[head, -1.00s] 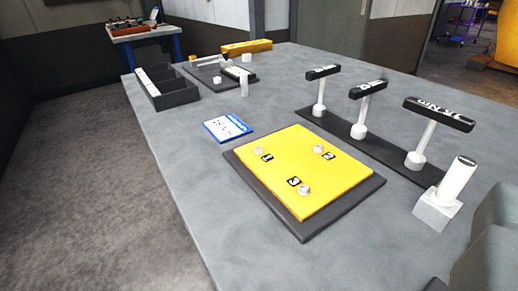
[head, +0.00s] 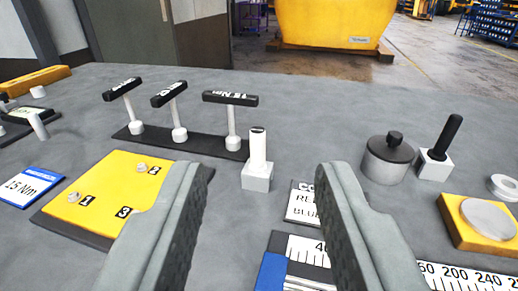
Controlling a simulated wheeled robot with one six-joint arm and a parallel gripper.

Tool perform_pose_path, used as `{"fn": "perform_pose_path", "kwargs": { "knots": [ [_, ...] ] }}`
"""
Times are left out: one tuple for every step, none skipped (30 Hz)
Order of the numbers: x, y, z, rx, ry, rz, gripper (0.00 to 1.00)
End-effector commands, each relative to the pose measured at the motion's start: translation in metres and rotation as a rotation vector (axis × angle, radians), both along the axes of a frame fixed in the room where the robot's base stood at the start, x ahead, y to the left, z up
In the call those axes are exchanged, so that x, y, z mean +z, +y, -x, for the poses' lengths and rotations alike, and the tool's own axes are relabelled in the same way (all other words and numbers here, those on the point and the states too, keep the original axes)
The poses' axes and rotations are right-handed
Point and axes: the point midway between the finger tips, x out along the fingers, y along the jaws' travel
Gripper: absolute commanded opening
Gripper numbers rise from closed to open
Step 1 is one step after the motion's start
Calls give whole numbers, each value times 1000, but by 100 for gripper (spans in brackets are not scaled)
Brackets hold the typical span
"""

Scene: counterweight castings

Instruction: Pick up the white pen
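The white pen (head: 258,144) stands upright in a small white block (head: 257,178) on the grey table, with a dark mark at its top end. My gripper (head: 265,172) is open and empty. Its two grey fingers reach in from the bottom edge, and the pen and block show in the gap between them, farther off. The pen appears apart from both fingers. The left finger hides part of the yellow plate.
Three black-topped T-handles (head: 178,134) stand on a dark strip behind left. The yellow plate (head: 102,189) lies left. A lettered card (head: 303,204) and a ruler (head: 307,250) lie near the right finger. A lidded grey pot (head: 387,160) and black-handled tool (head: 444,141) stand right.

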Motion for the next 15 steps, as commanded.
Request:
{"fn": "perform_pose_path", "kwargs": {
  "knots": [
    [0, 0, 0, 0, 0, 0, 38],
    [0, 0, 0, 0, 0, 0, 38],
    [0, 0, 0, 0, 0, 0, 38],
    [0, 0, 0, 0, 0, 0, 38],
    [0, 0, 0, 0, 0, 0, 38],
    [0, 0, 0, 0, 0, 0, 38],
    [0, 0, 0, 0, 0, 0, 38],
    [0, 0, 0, 0, 0, 0, 40],
    [0, 0, 0, 0, 1, -1, 47],
    [0, 0, -1, 0, 3, -2, 47],
    [1, 0, -2, 0, 8, -5, 47],
    [2, 0, -5, -1, 19, -12, 47],
    [3, 0, -8, -1, 31, -20, 47],
    [4, 0, -11, -1, 47, -30, 47],
    [7, 0, -17, -3, 72, -48, 47]
  ]
}}
